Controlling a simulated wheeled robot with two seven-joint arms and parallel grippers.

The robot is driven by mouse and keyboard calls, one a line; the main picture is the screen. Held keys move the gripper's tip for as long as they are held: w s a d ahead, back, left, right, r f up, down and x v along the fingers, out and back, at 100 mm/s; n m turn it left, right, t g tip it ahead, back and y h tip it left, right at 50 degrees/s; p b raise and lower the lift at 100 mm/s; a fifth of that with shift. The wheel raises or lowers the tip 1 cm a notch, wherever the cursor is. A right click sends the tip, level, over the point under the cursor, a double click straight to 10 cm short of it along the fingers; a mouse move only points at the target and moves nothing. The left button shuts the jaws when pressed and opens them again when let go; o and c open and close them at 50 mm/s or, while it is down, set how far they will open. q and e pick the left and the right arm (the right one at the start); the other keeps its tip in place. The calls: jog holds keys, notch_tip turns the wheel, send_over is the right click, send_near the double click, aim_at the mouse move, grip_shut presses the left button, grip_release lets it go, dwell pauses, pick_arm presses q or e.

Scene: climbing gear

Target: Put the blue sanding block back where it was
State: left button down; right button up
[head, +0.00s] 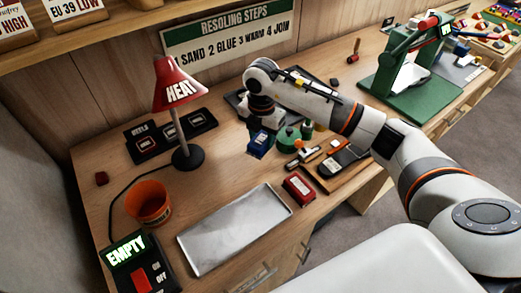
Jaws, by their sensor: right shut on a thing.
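My right arm reaches in from the right, and its gripper (260,127) points down over the middle of the workbench. It is shut on the blue sanding block (260,145). The block is just below the fingers, in front of a dark tray (236,101) that my arm partly covers. I cannot tell whether the block touches the bench top. My left gripper is not in view.
A green round container (288,138) stands close right of the block. A red block (299,187), a metal tray (235,230) and an orange bucket (149,202) are nearer. The red HEAT lamp (180,85) stands left. A green press (410,80) is at right.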

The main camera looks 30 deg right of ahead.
notch_tip(320, 180, down, 5)
jog(key=shift+r+p, duration=0.15)
jog(key=shift+p, duration=0.3)
jog(key=shift+f, duration=0.4)
jog(key=shift+f, duration=0.1)
jog(key=shift+f, duration=0.1)
jog(key=o, duration=0.9)
jog(key=shift+o, duration=0.2)
